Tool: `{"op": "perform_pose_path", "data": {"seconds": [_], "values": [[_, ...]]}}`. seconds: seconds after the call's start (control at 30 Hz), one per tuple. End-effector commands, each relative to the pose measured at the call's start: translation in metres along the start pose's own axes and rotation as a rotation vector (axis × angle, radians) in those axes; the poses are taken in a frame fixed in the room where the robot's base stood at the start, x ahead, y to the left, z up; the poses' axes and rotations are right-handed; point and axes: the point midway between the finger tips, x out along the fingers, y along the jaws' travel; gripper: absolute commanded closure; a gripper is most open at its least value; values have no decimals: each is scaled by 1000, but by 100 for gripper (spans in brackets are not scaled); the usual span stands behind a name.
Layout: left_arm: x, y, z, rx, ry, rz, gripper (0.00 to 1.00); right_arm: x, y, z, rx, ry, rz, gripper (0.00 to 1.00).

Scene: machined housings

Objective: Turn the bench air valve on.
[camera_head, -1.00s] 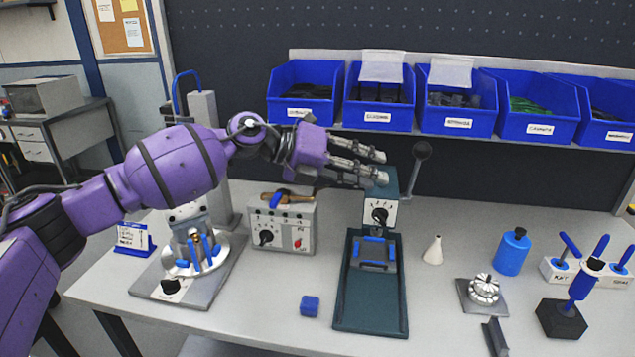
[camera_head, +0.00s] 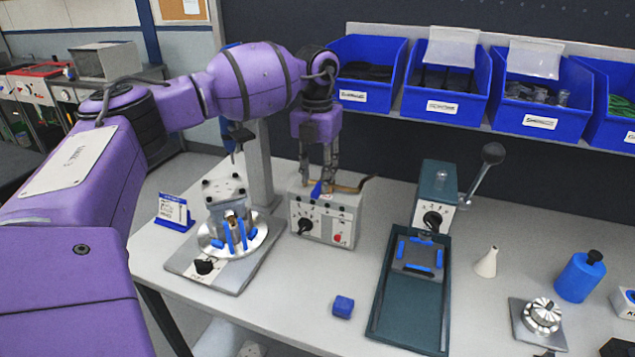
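What looks like the bench air valve is a brass-coloured fitting (camera_head: 350,187) with a blue lever (camera_head: 317,190), lying on top of the grey control box (camera_head: 322,225). My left gripper (camera_head: 316,183) points straight down over the left part of that box top. Its two fingers are apart, and the blue lever shows between and just under the tips. Whether the fingers touch the lever I cannot tell. The fingers hide part of the fitting. My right gripper is not in view.
A round fixture on a plate (camera_head: 232,238) stands left of the box. A press with a dark green tray (camera_head: 405,310) and a raised lever (camera_head: 480,170) is at the right. Blue bins (camera_head: 445,85) sit on a shelf behind. A blue cube (camera_head: 343,306) lies in front.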

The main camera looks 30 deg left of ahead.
Motion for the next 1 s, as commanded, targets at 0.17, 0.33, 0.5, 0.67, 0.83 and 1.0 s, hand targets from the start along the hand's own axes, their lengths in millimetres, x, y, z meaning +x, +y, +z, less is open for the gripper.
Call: {"op": "perform_pose_path", "data": {"seconds": [0.17, 0.33, 0.5, 0.67, 0.83, 1.0], "values": [[20, 0, 0, 0, 0, 0, 66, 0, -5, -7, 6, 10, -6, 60], [28, 0, 0, 1, -2, -1, 66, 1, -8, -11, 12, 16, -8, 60], [28, 0, 0, 1, -2, -1, 66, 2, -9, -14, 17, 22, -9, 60], [28, 0, 0, 1, -2, -2, 83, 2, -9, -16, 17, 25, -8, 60], [28, 0, 0, 1, -2, -2, 100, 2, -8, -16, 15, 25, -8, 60], [27, 0, 0, 1, -2, -2, 100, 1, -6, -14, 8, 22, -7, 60]]}}
